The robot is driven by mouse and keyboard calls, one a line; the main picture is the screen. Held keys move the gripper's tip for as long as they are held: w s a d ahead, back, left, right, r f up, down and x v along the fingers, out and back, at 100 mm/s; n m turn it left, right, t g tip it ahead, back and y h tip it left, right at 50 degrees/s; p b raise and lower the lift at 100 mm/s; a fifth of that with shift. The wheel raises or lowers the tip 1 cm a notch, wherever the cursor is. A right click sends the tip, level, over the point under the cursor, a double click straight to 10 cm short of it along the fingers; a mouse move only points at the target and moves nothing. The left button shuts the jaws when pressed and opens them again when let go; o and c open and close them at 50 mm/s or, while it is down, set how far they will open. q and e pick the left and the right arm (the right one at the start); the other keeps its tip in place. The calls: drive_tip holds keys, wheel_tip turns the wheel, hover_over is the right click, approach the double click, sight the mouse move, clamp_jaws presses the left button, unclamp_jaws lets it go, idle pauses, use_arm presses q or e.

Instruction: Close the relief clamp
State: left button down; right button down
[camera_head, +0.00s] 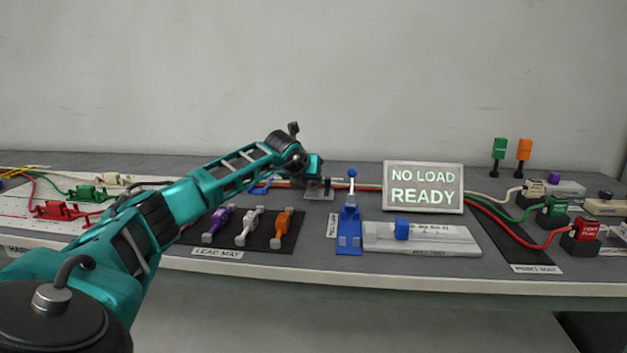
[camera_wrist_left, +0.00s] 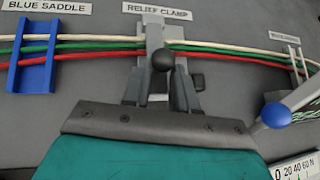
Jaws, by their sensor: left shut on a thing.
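The relief clamp (camera_wrist_left: 154,35) is a grey fixture under its label in the left wrist view; white, green and red cables pass across it. Its black ball knob (camera_wrist_left: 163,60) stands at my left gripper (camera_wrist_left: 160,88), whose two grey fingers are shut on the clamp's lever. The wrist body hides the lever's lower part. In the head view, the clamp's grey base (camera_head: 320,194) shows at the back of the table, just below my left gripper (camera_head: 316,170). My right gripper is not in view.
A blue saddle (camera_wrist_left: 34,56) stands left of the clamp. A blue lever fixture (camera_head: 350,225) with a ball top stands in front to the right, close to my wrist. A "NO LOAD READY" sign (camera_head: 423,187) and a lead mat (camera_head: 262,243) are also nearby.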

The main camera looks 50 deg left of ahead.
use_arm(q)
drive_tip(key=shift+s+d+f, duration=0.1)
drive_tip(key=shift+f, duration=0.45)
drive_tip(key=c, duration=1.3)
unclamp_jaws()
drive_tip(key=shift+o, duration=1.9)
drive_tip(key=shift+r, duration=0.2)
drive_tip(key=shift+w+r, duration=0.2)
